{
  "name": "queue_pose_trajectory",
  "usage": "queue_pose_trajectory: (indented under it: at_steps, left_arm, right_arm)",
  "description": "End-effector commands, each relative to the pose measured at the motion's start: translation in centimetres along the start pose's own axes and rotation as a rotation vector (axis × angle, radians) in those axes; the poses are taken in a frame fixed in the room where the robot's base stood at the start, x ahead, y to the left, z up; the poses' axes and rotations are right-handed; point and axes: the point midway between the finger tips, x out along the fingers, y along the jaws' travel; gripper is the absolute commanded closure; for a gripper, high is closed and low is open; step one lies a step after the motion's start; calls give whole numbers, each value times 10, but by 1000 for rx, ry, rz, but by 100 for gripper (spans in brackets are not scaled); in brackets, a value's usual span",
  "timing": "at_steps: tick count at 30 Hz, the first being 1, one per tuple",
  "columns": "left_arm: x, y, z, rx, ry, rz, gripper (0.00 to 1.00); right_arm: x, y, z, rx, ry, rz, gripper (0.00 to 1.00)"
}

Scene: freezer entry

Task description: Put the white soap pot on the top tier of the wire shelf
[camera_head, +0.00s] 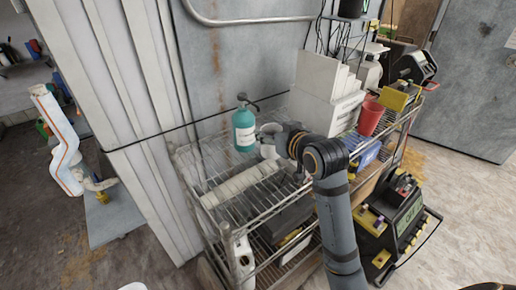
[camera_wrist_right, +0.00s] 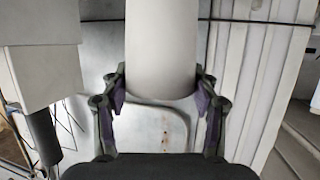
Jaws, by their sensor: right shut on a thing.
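The white soap pot (camera_wrist_right: 161,45) is a smooth white cylinder between the two fingers of my right gripper (camera_wrist_right: 161,88) in the wrist view. The fingers are shut on its sides. In the head view my right gripper (camera_head: 279,138) reaches over the top tier of the wire shelf (camera_head: 215,172), and the pot (camera_head: 268,150) shows as a small pale shape, partly hidden by the gripper. I cannot tell whether the pot touches the tier. My left gripper is not in view.
A teal pump bottle (camera_head: 244,132) stands left of the pot. A white rolled item (camera_head: 240,184) lies at the tier's front left. White boxes (camera_head: 322,95) and a red cup (camera_head: 370,117) stand to the right. A grey wall (camera_head: 235,60) rises behind.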

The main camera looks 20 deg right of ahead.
Motion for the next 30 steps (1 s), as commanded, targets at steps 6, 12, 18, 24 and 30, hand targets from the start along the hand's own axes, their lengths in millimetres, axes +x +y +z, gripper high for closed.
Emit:
queue_pose_trajectory:
  at_steps: [6,12,18,24,30]
  left_arm:
    - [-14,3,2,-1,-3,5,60]
    - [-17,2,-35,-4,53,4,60]
    - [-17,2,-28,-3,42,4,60]
    - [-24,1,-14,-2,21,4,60]
    - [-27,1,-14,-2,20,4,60]
  right_arm:
    - [69,6,2,2,-4,0,75]
    - [114,10,32,1,-4,0,75]
    - [128,11,39,0,1,0,75]
    - [138,11,56,2,-7,0,75]
    - [144,12,72,1,1,1,75]
